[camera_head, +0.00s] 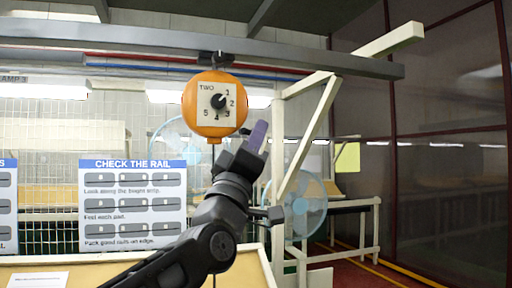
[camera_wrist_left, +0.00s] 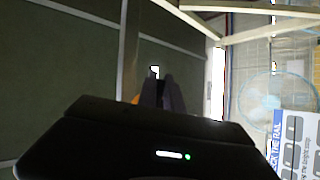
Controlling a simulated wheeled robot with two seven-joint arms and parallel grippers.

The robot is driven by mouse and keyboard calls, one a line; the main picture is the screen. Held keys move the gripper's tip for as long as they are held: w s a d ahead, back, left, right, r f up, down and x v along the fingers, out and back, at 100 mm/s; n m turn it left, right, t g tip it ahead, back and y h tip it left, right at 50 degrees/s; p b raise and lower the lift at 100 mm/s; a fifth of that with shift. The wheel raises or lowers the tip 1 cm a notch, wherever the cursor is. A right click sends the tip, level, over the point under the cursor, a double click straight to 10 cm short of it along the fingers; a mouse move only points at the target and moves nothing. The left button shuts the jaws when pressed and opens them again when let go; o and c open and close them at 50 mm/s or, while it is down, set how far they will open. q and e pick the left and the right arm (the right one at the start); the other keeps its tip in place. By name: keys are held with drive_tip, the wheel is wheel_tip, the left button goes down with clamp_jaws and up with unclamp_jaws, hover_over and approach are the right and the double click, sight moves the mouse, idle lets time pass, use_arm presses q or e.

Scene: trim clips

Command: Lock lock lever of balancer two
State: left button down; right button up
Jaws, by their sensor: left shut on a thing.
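Balancer two (camera_head: 187,104) is a round orange housing hanging from an overhead rail. Its white face reads TWO and carries a black dial knob (camera_head: 218,101) with numbers around it. My left gripper (camera_head: 249,142) reaches up from below, at the housing's lower right, with a purple finger face showing. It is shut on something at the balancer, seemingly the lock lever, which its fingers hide. In the left wrist view the fingers (camera_wrist_left: 161,92) are close together, with a sliver of orange (camera_wrist_left: 135,99) beside them. My right gripper is in neither view.
The grey rail (camera_head: 330,63) runs across above, with a pale wooden frame (camera_head: 278,150) to the right. A sign (camera_head: 133,163) headed CHECK THE RAIL stands at the left behind. Fans (camera_head: 304,207) stand in the background. A tan board edge (camera_head: 255,268) lies below.

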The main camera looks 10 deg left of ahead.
use_arm(q)
drive_tip(key=shift+n+t+y, duration=0.3)
drive_tip(key=shift+n+y, duration=0.2)
drive_tip(key=shift+y, duration=0.1)
drive_tip(key=shift+r, duration=0.1)
drive_tip(key=c, duration=1.5)
unclamp_jaws()
